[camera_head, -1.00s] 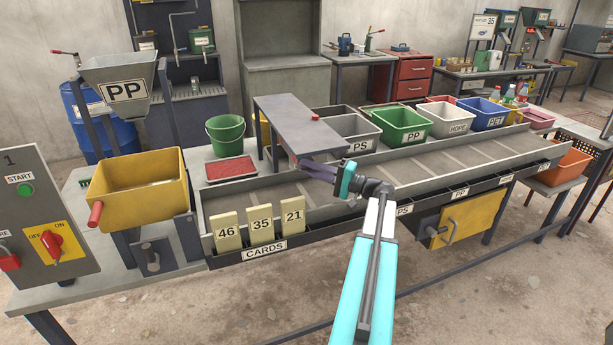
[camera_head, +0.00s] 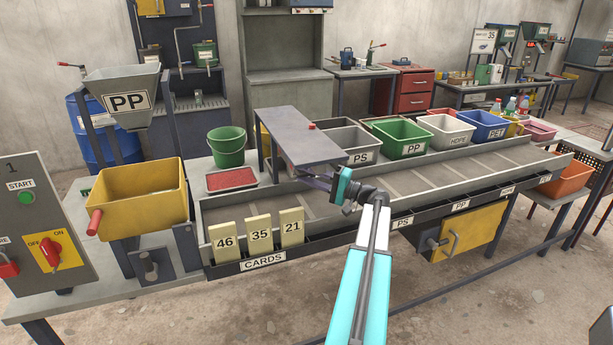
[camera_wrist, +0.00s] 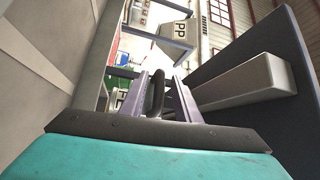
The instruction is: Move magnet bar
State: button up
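My gripper (camera_head: 306,177) is at the near end of the grey raised plate (camera_head: 300,132) that bridges the sorting trough, just below the plate's edge. In the wrist view the two fingers (camera_wrist: 158,82) stand apart, with a dark upright loop handle (camera_wrist: 155,95) between them. A gap shows beside the handle, and I see no firm contact. A long pale grey bar (camera_wrist: 245,84) lies along a dark panel at right in the wrist view. I cannot tell for sure which part is the magnet bar; no label shows.
The trough (camera_head: 440,178) runs to the right behind my gripper. Cards 46, 35 and 21 (camera_head: 259,236) stand at its front left. A yellow hopper bin (camera_head: 140,195) is at left. Labelled bins (camera_head: 402,138) line the back.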

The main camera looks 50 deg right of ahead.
jog(key=shift+s, duration=0.15)
jog(key=b+v, duration=0.2)
jog(key=v, duration=1.1)
jog(key=shift+s+b, duration=0.3)
jog(key=shift+b, duration=0.05)
